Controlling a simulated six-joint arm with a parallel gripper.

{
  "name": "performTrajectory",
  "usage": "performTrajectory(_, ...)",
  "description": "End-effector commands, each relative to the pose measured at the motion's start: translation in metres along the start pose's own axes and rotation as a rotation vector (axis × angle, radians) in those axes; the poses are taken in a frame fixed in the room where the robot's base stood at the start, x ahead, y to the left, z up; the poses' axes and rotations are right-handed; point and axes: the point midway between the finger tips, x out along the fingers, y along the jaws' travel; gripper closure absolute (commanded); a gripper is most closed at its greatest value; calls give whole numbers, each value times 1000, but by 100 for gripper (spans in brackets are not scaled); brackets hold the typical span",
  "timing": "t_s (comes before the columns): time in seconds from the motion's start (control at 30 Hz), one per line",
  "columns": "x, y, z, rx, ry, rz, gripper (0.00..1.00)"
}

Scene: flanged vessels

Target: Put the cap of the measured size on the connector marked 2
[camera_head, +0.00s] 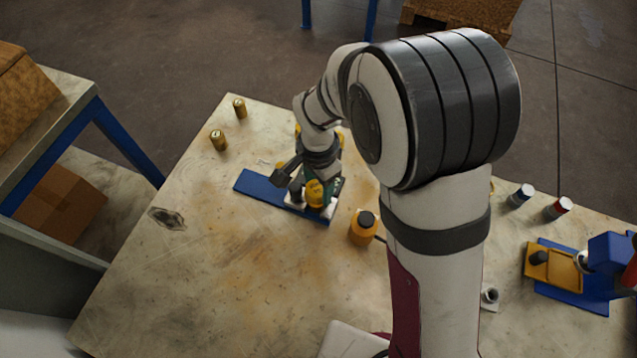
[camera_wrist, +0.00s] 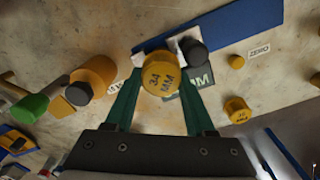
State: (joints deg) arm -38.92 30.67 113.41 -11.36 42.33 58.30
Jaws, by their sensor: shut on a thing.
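My gripper (camera_wrist: 161,88) is shut on a yellow cap (camera_wrist: 162,73) marked 34 MM. It holds the cap between two green fingers, over the edge of a blue board. In the head view my gripper is above the blue board (camera_head: 262,187), and a yellow round part (camera_head: 315,194) shows below it. A black-topped part (camera_wrist: 193,51) on a white plate stands just behind the held cap. A dark green panel (camera_wrist: 200,80) with MM letters is partly hidden by the cap. Another yellow cap (camera_wrist: 238,110) appears marked 30 MM. I cannot read a connector marked 2.
An orange vessel (camera_head: 362,228) with a dark top stands right of the board. Two brass-coloured caps (camera_head: 239,108) (camera_head: 219,140) stand at the far left. A blue-and-yellow fixture (camera_head: 570,275) is at the right. The near left table is clear.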

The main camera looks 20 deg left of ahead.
Motion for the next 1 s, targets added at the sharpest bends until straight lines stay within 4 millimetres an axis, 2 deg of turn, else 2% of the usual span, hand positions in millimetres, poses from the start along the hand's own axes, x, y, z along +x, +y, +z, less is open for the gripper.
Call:
performTrajectory(0.37, 1, 0, 0, 0, 0, 0, 97)
performTrajectory(1.0, 17, 0, 0, 0, 0, 0, 97)
